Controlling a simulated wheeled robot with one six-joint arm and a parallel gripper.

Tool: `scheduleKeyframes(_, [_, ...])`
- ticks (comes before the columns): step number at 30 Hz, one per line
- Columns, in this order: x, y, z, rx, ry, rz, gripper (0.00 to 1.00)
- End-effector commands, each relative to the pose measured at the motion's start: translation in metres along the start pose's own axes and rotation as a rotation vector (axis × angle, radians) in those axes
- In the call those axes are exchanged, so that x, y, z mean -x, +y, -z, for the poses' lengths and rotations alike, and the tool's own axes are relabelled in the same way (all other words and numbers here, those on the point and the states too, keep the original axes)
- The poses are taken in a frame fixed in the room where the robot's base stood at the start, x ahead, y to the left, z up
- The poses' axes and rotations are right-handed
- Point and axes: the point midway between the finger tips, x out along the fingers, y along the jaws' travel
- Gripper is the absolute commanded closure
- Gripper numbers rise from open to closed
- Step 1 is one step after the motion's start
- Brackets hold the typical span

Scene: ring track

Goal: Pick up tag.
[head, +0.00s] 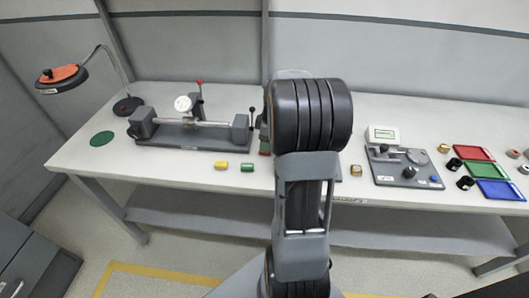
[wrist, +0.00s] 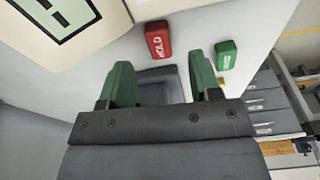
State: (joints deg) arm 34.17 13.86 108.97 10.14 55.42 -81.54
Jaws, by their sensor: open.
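In the wrist view a red tag (wrist: 158,40) with white lettering, seemingly "HOLD", lies on the pale surface just beyond my gripper (wrist: 162,78). A green tag (wrist: 226,54) with white lettering lies to its right, beyond the right fingertip. My gripper's two green fingers are apart, with no tag between them. A grey block-like shape shows between the fingers; I cannot tell what it is. In the head view a yellow block (head: 221,165) and a green block (head: 247,167) lie near the bench's front edge. My arm hides the gripper there.
The white bench (head: 90,150) bears a lamp (head: 66,76), a green disc (head: 102,138) and a grey fixture with a dial (head: 184,104) at left. At right are a grey instrument plate (head: 404,172), small knobs and coloured trays (head: 480,168). Bare bench shows left of the yellow block.

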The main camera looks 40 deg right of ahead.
Motion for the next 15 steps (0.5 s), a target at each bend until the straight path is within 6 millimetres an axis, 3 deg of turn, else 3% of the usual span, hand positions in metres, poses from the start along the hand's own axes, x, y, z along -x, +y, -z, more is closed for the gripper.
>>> scheduleKeyframes(6, [-0.031, 0.0, 0.0, 0.001, -0.001, 0.004, 0.43])
scheduleKeyframes(15, [-0.041, 0.0, 0.0, 0.0, 0.0, 0.001, 0.43])
